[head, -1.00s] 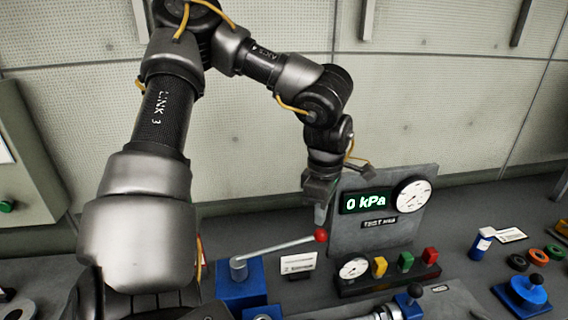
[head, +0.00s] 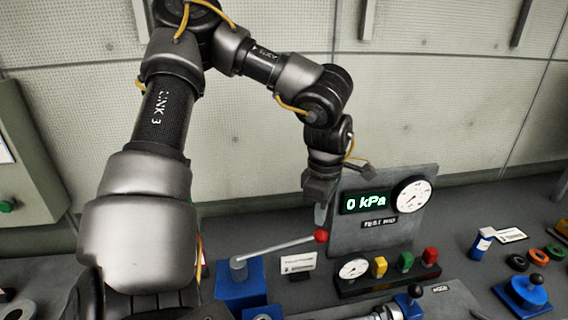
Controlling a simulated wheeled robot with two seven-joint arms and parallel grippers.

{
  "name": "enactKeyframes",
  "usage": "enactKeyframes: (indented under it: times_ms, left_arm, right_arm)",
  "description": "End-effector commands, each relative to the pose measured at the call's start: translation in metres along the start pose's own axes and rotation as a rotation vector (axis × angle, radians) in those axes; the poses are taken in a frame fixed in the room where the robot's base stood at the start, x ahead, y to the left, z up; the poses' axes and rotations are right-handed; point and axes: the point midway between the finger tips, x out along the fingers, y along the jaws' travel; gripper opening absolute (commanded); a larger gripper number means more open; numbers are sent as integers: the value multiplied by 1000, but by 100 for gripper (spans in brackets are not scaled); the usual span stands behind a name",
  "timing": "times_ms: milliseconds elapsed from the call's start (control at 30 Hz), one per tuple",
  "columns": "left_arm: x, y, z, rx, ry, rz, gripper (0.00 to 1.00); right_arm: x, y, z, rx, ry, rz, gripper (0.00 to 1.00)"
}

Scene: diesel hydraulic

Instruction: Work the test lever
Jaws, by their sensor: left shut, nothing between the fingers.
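The test lever (head: 280,245) is a grey rod with a red ball knob (head: 321,236). It rises slightly to the right from a blue block (head: 240,286) with a grey post. My left gripper (head: 320,217) points down just above the red knob, its fingers shut with nothing between them. The fingertips are at or very close to the knob; I cannot tell whether they touch. Behind stands a grey test panel (head: 398,238) with a display reading 0 kPa (head: 366,202) and a round white dial (head: 412,195).
A manifold with a small gauge (head: 353,269) and yellow, green and red knobs stands right of the lever.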

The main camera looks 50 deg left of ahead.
Motion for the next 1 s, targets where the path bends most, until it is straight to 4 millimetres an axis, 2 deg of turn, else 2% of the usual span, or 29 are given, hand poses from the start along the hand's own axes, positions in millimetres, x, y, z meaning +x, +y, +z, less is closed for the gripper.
enactKeyframes:
  times_ms: [333, 1000]
  left_arm:
    - [1, 0, 0, 0, 0, 0, 0]
    - [15, 0, 0, 0, 1, 0, 0]
  right_arm:
    - [1, 0, 0, 0, 0, 0, 50]
    - [14, 0, 1, 0, 0, 0, 50]
